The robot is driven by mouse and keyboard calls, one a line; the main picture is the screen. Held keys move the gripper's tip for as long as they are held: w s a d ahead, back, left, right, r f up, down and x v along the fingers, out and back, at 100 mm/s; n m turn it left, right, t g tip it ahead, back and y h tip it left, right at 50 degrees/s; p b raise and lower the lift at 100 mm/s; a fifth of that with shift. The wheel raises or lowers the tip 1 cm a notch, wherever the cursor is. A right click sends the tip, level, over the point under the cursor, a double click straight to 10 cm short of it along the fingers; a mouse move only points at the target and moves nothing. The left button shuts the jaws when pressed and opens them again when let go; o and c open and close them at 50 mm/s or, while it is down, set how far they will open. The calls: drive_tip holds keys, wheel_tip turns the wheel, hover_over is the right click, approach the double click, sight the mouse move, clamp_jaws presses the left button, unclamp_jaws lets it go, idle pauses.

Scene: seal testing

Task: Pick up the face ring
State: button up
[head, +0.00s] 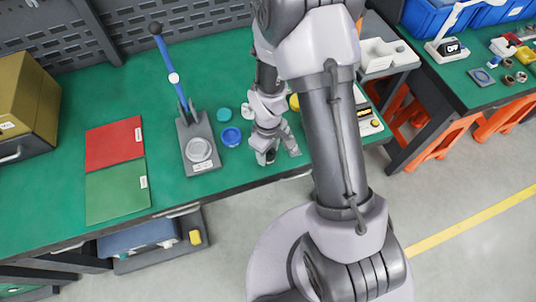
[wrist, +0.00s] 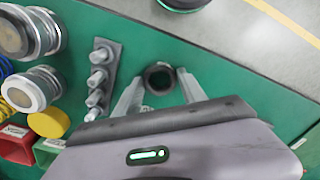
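A small dark ring, which looks like the face ring (wrist: 159,78), lies on the green bench top in the wrist view. My gripper (wrist: 160,73) is open, with one pale finger on each side of the ring. Gaps show between the ring and the fingers, and I cannot tell how high the fingertips are above the bench. In the head view my gripper (head: 267,158) points down near the bench's front edge. There the ring is mostly hidden by the gripper, and I cannot make it out clearly.
A grey rack with several pegs (wrist: 99,77) stands close to the left finger. Metal cylinders (wrist: 32,88) and a yellow disc (wrist: 49,123) are farther left. In the head view a blue-lever press (head: 199,150) and a blue ring (head: 231,137) are left of my gripper.

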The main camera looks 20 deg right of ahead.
drive_tip(key=c, duration=0.5)
drive_tip(key=shift+r, duration=0.15)
